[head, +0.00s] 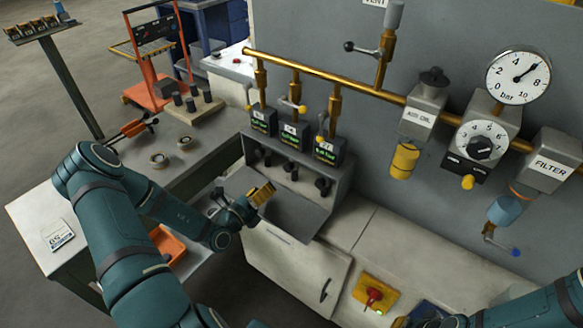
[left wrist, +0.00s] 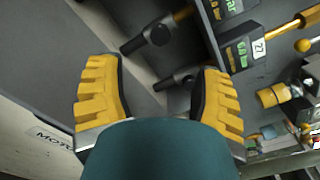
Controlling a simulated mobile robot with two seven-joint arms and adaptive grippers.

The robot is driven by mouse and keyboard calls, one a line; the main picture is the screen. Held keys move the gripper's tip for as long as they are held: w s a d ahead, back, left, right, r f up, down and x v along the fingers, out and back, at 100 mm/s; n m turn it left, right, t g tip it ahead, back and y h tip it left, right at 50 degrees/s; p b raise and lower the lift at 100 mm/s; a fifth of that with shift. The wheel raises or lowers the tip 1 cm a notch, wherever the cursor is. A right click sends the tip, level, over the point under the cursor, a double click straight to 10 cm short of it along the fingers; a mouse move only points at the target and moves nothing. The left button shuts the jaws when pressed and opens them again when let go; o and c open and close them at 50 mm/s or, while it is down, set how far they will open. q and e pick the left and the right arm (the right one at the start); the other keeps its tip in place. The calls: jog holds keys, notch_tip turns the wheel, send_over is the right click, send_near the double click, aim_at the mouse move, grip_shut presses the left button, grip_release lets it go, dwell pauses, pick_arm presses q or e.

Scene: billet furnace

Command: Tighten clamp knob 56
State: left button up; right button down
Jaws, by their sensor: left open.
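Three black knobs with bar handles sit under labelled boxes on the grey cabinet: a left one (head: 263,156), a middle one (head: 291,170) and a right one (head: 322,186). No number 56 is readable on any of them. My left gripper (head: 262,194) has yellow ridged fingers and is open and empty, in front of and below these knobs. In the left wrist view, two black knobs (left wrist: 160,34) (left wrist: 186,79) show beyond and between the spread fingers (left wrist: 160,98), apart from them.
A brass pipe (head: 340,80) runs above the boxes. A gauge (head: 518,76), a filter box (head: 553,160) and a dial unit (head: 482,142) are on the right. A bench (head: 110,190) with rings stands left.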

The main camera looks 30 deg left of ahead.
aim_at(286, 169)
pick_arm(q)
jog(key=w, duration=0.4)
jog(key=w+b, duration=0.1)
jog(key=w, duration=0.3)
jog(key=w+d+b, duration=0.1)
jog(key=w, duration=0.3)
jog(key=shift+d, duration=0.1)
grip_shut()
